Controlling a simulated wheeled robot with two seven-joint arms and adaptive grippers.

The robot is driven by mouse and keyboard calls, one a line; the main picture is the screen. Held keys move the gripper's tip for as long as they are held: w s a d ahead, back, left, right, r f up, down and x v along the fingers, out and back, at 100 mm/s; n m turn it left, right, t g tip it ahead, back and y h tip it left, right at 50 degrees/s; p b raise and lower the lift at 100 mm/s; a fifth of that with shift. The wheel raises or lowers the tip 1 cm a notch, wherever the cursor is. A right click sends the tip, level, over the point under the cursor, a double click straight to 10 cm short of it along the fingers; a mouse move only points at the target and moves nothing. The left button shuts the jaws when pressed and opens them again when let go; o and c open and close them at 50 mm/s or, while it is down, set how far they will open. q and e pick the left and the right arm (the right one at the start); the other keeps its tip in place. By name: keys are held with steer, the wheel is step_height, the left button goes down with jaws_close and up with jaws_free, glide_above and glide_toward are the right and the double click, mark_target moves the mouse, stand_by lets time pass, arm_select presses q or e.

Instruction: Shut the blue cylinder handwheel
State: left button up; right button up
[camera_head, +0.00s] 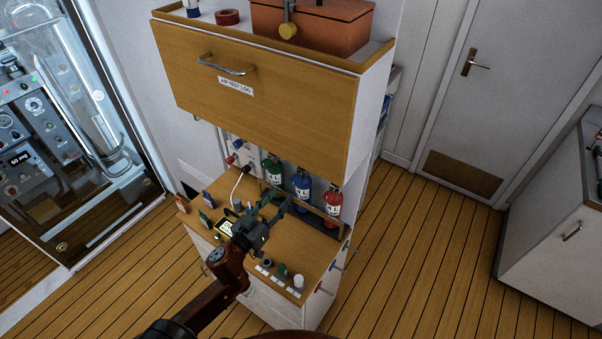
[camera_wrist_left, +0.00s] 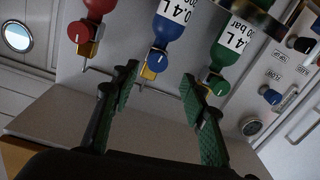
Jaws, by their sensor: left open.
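The blue cylinder (camera_head: 302,184) stands upright in a row between the green cylinder (camera_head: 272,168) and the red cylinder (camera_head: 333,202), at the back of the wooden counter. Its round blue handwheel (camera_wrist_left: 155,60) shows in the left wrist view, on a brass valve; the wrist picture looks upside down. My left gripper (camera_head: 279,202) is in front of the cylinders. In the left wrist view my left gripper (camera_wrist_left: 158,80) is open, and the blue handwheel appears just beyond the gap between its fingertips. No contact is visible. My right gripper is not in view.
The red handwheel (camera_wrist_left: 79,32) and green handwheel (camera_wrist_left: 215,85) flank the blue one closely. A wooden cabinet (camera_head: 255,90) overhangs the counter (camera_head: 312,253). Small jars (camera_head: 282,271) stand at the counter's front. A gauge (camera_wrist_left: 251,126) and knobs sit on the wall panel.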

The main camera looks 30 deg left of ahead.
mark_target(293, 181)
arm_select(q)
steer(key=w, duration=0.4)
steer(key=shift+w+d+r, duration=0.1)
steer(key=shift+d+r, duration=0.05)
steer(key=shift+r, duration=0.15)
steer(key=shift+w, duration=1.5)
steer(key=shift+w+f, duration=0.1)
steer(key=shift+w, duration=0.2)
steer(key=c, duration=1.1)
steer(key=shift+a, duration=0.2)
jaws_close()
steer(key=shift+d, duration=0.2)
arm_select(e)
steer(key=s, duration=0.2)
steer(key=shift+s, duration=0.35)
